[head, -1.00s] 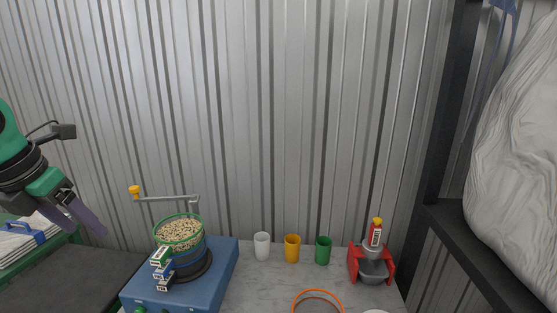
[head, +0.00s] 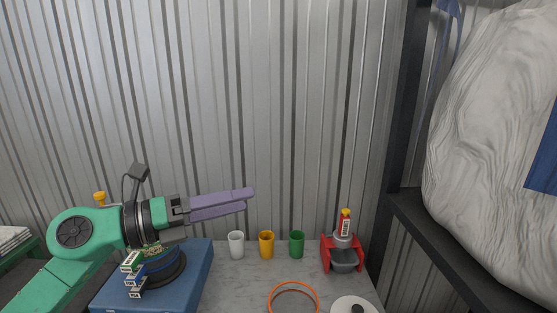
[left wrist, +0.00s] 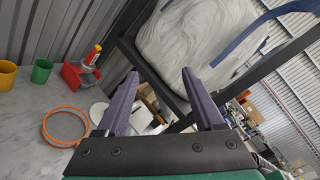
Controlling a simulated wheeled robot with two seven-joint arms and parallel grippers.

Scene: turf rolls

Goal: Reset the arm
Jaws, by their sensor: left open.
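My left arm comes in from the left in the head view, and its left gripper (head: 250,200) points to the right in front of the corrugated wall. Its two purple fingers are apart with nothing between them. In the left wrist view the left gripper (left wrist: 162,100) also shows its fingers spread wide and empty. My right gripper does not show.
A white cup (head: 236,245), an orange cup (head: 266,244) and a green cup (head: 297,244) stand on the marble counter (head: 240,285). A red stand (head: 327,255), an orange ring (head: 272,298) and a white disc (head: 345,303) are to the right. A large wrapped bundle (head: 490,130) sits on a dark rack (head: 440,240).

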